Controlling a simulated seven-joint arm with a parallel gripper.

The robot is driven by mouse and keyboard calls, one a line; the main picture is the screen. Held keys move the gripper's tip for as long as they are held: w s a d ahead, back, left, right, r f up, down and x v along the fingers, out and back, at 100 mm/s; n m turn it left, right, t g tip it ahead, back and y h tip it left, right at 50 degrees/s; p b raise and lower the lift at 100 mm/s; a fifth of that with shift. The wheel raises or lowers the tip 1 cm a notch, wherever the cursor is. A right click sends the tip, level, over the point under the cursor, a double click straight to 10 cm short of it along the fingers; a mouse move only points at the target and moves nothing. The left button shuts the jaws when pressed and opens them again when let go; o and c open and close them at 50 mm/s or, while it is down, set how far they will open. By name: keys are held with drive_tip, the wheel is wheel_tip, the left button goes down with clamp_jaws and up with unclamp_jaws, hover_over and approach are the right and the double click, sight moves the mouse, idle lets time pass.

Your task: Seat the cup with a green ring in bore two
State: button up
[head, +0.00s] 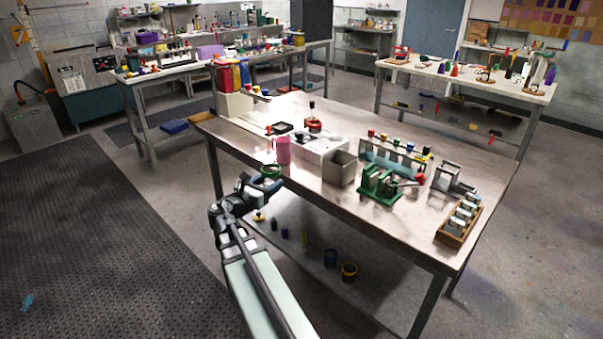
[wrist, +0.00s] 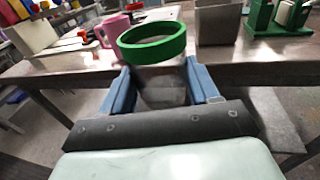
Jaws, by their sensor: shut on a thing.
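The cup with a green ring (wrist: 152,48) is held upright between the two blue fingers of my gripper (wrist: 158,88). Its green rim is sharp in the wrist view; its clear-looking body is blurred. In the head view the cup (head: 271,170) is small, at the end of my gripper (head: 262,181), by the front edge of the steel table. A white block (head: 324,150) with dark openings in its top stands farther back on the table, right of the pink mug. I cannot tell which opening is bore two.
The pink mug (head: 283,151) stands just beyond the cup. A grey open box (head: 341,168), a green clamp-like fixture (head: 379,184) and a wooden tray of bottles (head: 446,236) stand to the right. A rack with coloured tops (head: 392,158) is behind.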

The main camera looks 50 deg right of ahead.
hover_over(299, 174)
drive_tip(key=v, duration=0.2)
drive_tip(key=shift+a, duration=0.1)
drive_tip(key=shift+x, duration=1)
wheel_tip(299, 174, down, 3)
drive_tip(key=shift+r, duration=0.1)
drive_tip(key=shift+f, duration=0.2)
drive_tip(key=shift+f, duration=0.15)
drive_tip(key=o, duration=1.2)
drive_tip(key=shift+c, duration=0.2)
